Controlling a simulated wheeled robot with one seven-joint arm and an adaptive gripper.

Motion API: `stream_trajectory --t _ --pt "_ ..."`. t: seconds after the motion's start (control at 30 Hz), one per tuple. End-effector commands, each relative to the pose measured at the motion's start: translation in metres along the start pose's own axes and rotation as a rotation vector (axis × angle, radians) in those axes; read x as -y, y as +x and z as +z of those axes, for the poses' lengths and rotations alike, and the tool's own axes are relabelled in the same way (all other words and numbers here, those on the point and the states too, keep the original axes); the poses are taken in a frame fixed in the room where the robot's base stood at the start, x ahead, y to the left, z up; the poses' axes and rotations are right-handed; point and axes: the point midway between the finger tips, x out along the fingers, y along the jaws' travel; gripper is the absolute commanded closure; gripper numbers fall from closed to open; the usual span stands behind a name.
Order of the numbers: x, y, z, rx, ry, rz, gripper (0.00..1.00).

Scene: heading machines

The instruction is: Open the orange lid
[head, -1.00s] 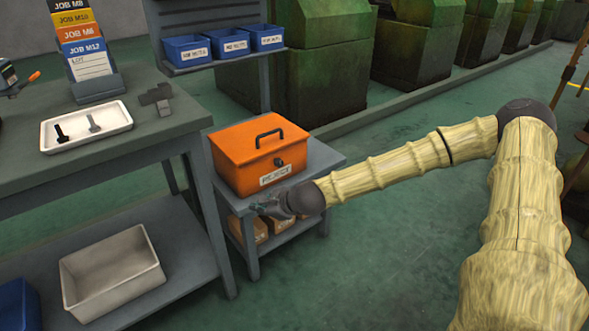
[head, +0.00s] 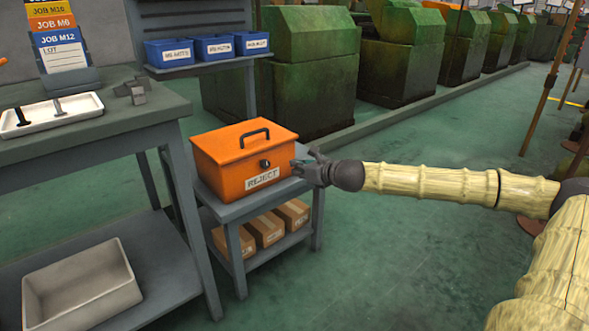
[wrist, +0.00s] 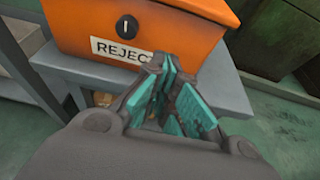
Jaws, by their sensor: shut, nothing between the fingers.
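The orange box stands on a small grey stand, and its orange lid (head: 243,141) is down, with a dark handle (head: 255,135) on top. A dark round lock (head: 264,163) and a white REJECT label (head: 263,179) are on its front. In the wrist view the box front (wrist: 190,40) with its lock (wrist: 126,27) lies beyond the fingers. My gripper (head: 300,165) is at the right end of the box front, near its corner. Its teal-padded fingers (wrist: 170,85) are drawn together with nothing held. I cannot tell whether they touch the box.
The stand (head: 228,213) has several cardboard boxes (head: 268,228) on its lower shelf. A grey workbench (head: 120,116) with a white tray (head: 85,103) stands to the left. Blue bins (head: 213,46) are behind. The green floor (head: 400,265) to the right is open.

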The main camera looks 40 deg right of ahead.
Motion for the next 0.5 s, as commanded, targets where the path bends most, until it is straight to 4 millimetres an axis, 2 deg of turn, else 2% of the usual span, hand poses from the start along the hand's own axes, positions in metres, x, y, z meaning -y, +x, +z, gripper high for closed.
stream_trajectory --t 0.5 --pt "-0.002 0.067 -0.003 -0.001 -0.003 0.002 1.0"
